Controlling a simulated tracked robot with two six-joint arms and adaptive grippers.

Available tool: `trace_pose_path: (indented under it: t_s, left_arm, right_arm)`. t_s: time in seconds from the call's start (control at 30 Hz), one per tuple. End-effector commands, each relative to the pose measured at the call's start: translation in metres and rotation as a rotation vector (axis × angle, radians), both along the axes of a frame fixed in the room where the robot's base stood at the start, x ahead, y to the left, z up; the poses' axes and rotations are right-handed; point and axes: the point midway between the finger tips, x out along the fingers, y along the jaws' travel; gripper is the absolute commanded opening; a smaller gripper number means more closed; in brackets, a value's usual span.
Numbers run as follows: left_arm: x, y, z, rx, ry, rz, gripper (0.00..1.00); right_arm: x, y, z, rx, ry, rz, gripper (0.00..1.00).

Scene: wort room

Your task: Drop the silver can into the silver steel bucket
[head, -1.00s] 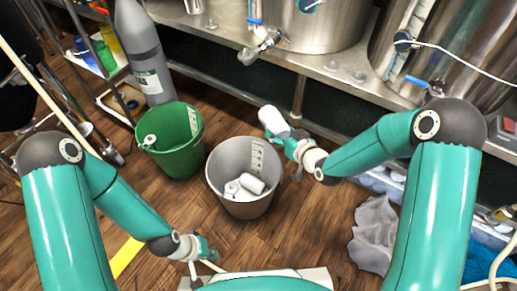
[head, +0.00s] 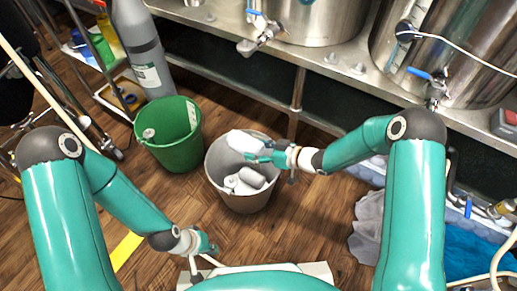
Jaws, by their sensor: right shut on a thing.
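The silver steel bucket (head: 240,203) stands upright on the wooden floor near the middle of the head view, with white or silver cans (head: 243,182) lying inside. My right gripper (head: 259,151) is over the bucket's opening, toward its far side. It is shut on the silver can (head: 244,141), which looks pale and lies tilted above the bucket. The gripper partly hides the can and the far rim. My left gripper (head: 205,248) is low at the front left, away from the bucket; its fingers are too small and hidden to read.
A green bucket (head: 178,155) with a pale can inside stands just left of the steel bucket. A grey gas cylinder (head: 139,50) is behind it. A steel bench (head: 345,70) with large tanks runs along the back. A grey cloth (head: 367,228) lies at the right.

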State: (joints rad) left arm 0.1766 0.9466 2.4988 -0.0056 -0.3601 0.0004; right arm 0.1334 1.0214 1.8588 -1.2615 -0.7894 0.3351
Motion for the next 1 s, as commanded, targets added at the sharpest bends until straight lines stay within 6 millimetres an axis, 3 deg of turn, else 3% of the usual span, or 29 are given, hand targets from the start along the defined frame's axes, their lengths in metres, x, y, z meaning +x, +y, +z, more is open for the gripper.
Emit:
trace_pose_path:
  t_s: [0.03, 0.2, 0.57, 0.6, 0.73, 1.0]
  left_arm:
    - [0.0, 0.0, -0.01, 0.0, 0.0, 0.0, 0.0]
    - [0.0, 0.0, -0.02, 0.0, 0.0, 0.0, 0.0]
    - [0.0, 0.0, -0.021, 0.0, 0.0, 0.0, 0.0]
    - [0.0, 0.0, -0.021, 0.0, 0.0, 0.0, 0.0]
    - [0.0, 0.0, -0.021, 0.0, 0.0, 0.0, 0.0]
    - [0.0, 0.0, -0.021, 0.0, 0.0, 0.0, 0.0]
  right_arm:
    - [0.0, 0.0, -0.011, 0.0, 0.001, 0.0, 0.48]
    - [0.0, 0.0, -0.025, 0.0, 0.001, 0.0, 0.48]
    - [0.0, 0.0, -0.027, 0.0, 0.001, -0.001, 0.48]
    - [0.0, 0.0, -0.027, 0.0, 0.001, -0.001, 0.71]
    - [0.0, 0.0, -0.027, 0.0, 0.001, -0.001, 0.93]
    - [0.0, 0.0, -0.027, 0.0, 0.001, -0.001, 0.95]
